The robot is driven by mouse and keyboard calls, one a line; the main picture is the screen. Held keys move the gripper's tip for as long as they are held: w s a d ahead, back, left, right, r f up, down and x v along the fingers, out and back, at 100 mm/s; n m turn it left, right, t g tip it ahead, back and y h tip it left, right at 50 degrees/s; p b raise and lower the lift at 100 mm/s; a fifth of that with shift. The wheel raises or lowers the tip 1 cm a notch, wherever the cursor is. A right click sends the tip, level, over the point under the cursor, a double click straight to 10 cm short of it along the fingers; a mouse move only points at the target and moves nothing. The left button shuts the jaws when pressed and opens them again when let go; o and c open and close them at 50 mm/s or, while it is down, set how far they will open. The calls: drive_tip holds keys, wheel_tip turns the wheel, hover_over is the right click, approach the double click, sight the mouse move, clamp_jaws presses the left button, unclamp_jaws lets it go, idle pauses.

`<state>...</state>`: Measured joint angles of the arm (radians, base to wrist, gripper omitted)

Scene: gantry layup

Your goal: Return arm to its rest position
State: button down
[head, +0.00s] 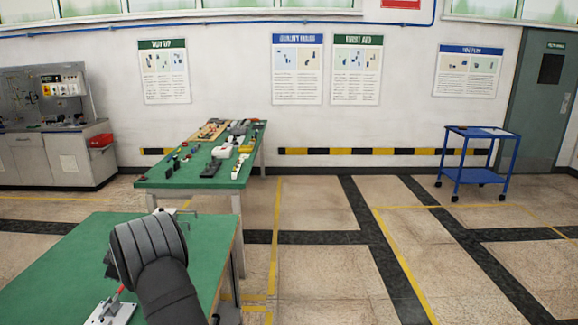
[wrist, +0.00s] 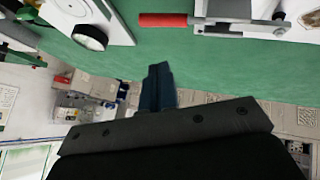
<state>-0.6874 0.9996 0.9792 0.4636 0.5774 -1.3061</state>
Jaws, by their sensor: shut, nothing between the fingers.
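My gripper (wrist: 158,75) shows in the wrist view as dark fingers closed together with nothing between them. It is over or near the edge of the green table (wrist: 205,72); its height above the surface is hard to tell. In the head view my dark grey arm stands over the near green table (head: 200,235) and hides the fingers.
A white fixture plate (wrist: 115,18) and a red-handled clamp (wrist: 163,20) are close to the fingers. In the head view a metal plate with a red handle (head: 112,311) lies beside my arm. A cluttered second table (head: 170,181) stands behind; a blue cart (head: 478,176) is far right.

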drive_tip(key=d+r, duration=0.5)
drive_tip(key=r, duration=0.4)
drive_tip(key=a+f, duration=0.1)
drive_tip(key=f, duration=0.1)
drive_tip(key=a+f, duration=0.2)
drive_tip(key=f, duration=0.1)
drive_tip(key=a+f, duration=0.2)
drive_tip(key=f, duration=0.1)
drive_tip(key=shift+a+f, duration=0.15)
drive_tip(key=shift+f, duration=0.95)
drive_tip(key=shift+s+d+r+n+t+y, duration=0.15)
drive_tip(key=shift+s+n+t, duration=0.25)
drive_tip(key=shift+s+t, duration=0.45)
drive_tip(key=shift+s+d+r+n+t+y, duration=0.1)
drive_tip(key=shift+s+n+t, duration=0.35)
drive_tip(key=shift+t, duration=0.65)
drive_tip(key=shift+s+d+r+n+t+y, duration=0.15)
drive_tip(key=shift+s+n+t, duration=0.2)
drive_tip(key=shift+s+t, duration=0.8)
drive_tip(key=shift+t, duration=0.2)
drive_tip(key=shift+s+a+r+y, duration=0.2)
drive_tip(key=shift+s+r, duration=0.2)
drive_tip(key=shift+s, duration=0.15)
drive_tip(key=shift+s+a+r+y, duration=0.1)
drive_tip(key=shift+s+a+r, duration=0.05)
drive_tip(key=shift+s+r, duration=0.6)
drive_tip(key=shift+s, duration=0.5)
